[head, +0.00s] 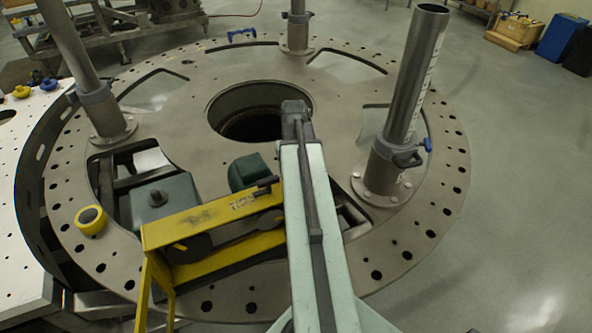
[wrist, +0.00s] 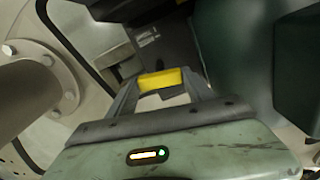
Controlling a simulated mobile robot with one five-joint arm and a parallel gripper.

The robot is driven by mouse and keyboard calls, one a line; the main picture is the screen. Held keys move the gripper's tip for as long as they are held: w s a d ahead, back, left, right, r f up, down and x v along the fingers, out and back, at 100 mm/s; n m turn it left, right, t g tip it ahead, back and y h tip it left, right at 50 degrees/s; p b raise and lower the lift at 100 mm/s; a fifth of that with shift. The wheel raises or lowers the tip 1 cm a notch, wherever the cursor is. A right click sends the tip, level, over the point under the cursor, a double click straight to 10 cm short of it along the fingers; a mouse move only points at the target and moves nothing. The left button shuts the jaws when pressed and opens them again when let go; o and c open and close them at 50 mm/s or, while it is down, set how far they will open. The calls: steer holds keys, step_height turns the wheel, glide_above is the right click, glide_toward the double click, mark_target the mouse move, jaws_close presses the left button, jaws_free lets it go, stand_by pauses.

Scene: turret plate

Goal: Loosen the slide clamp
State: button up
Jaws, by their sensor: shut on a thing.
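My gripper (wrist: 163,88) shows in the wrist view, its two fingers closing on a small yellow piece (wrist: 164,79). I cannot tell whether this piece is part of the slide clamp. Dark machinery (wrist: 148,38) lies just beyond the fingertips, and a dark green housing (wrist: 235,50) is close on the right. In the head view my pale green arm (head: 305,210) reaches over the turret plate (head: 175,100) and hides the gripper. A yellow-framed machine (head: 215,225) with a belt guard and a green motor (head: 247,172) stands left of the arm. No part is clearly recognisable as the slide clamp.
A steel post (head: 412,85) with a collar and blue-tipped handle stands right of my arm; other posts (head: 75,50) (head: 297,25) stand left and behind. The plate has a large central hole (head: 245,120). A yellow tape roll (head: 91,219) lies at its left.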

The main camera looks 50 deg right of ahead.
steer(key=shift+s+n, duration=0.2)
steer(key=shift+n, duration=0.8)
steer(key=o, duration=1.1)
steer(key=shift+o, duration=1.4)
steer(key=shift+s+r, duration=0.1)
step_height(320, 180, up, 8)
steer(key=p, duration=0.8)
